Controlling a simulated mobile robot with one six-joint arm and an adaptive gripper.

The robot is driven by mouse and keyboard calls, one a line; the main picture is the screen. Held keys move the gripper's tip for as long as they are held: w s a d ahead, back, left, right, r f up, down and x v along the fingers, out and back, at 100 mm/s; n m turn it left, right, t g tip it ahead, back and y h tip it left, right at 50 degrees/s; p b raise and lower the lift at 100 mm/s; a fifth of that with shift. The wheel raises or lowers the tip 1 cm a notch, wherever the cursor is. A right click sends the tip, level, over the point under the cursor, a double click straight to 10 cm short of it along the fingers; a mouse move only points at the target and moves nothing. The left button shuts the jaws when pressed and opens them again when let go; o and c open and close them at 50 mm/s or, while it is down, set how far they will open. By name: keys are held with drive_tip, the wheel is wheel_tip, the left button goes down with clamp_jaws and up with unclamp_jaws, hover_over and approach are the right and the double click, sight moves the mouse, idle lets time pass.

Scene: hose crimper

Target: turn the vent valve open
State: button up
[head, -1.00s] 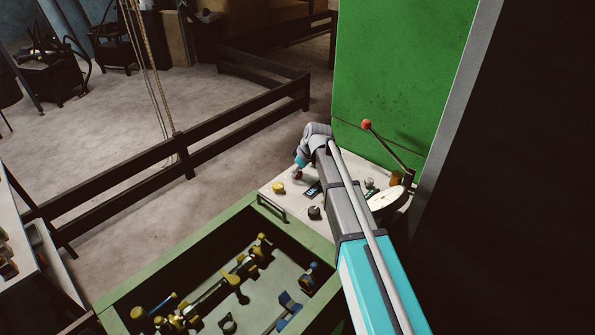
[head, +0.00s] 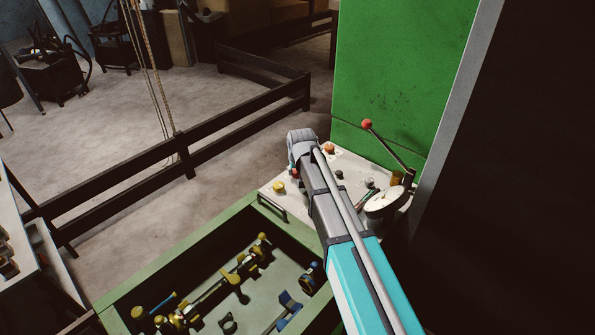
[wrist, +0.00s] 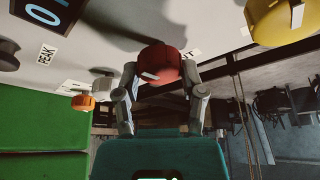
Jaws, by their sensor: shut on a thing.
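In the wrist view a red knob (wrist: 160,64) with a pale pointer mark stands on the pale panel. The pointer mark looks slanted. In the head view my arm hides most of the gripper, and only a small bit of red (head: 293,173) shows beside my wrist.
A yellow knob (wrist: 284,20) stands close by; it also shows in the head view (head: 279,187). An orange knob (wrist: 83,102), a dark display (wrist: 48,12) and a PEAK label (wrist: 46,54) are near. A red-tipped lever (head: 367,124) and a round gauge (head: 384,201) stand right of my arm.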

drive_tip(key=shift+m, duration=0.7)
drive_tip(key=shift+h, duration=0.3)
drive_tip(key=shift+s, duration=0.1)
drive_tip(key=o, duration=1.1)
drive_tip(key=shift+o, duration=0.2)
drive_tip(key=shift+n, duration=0.4)
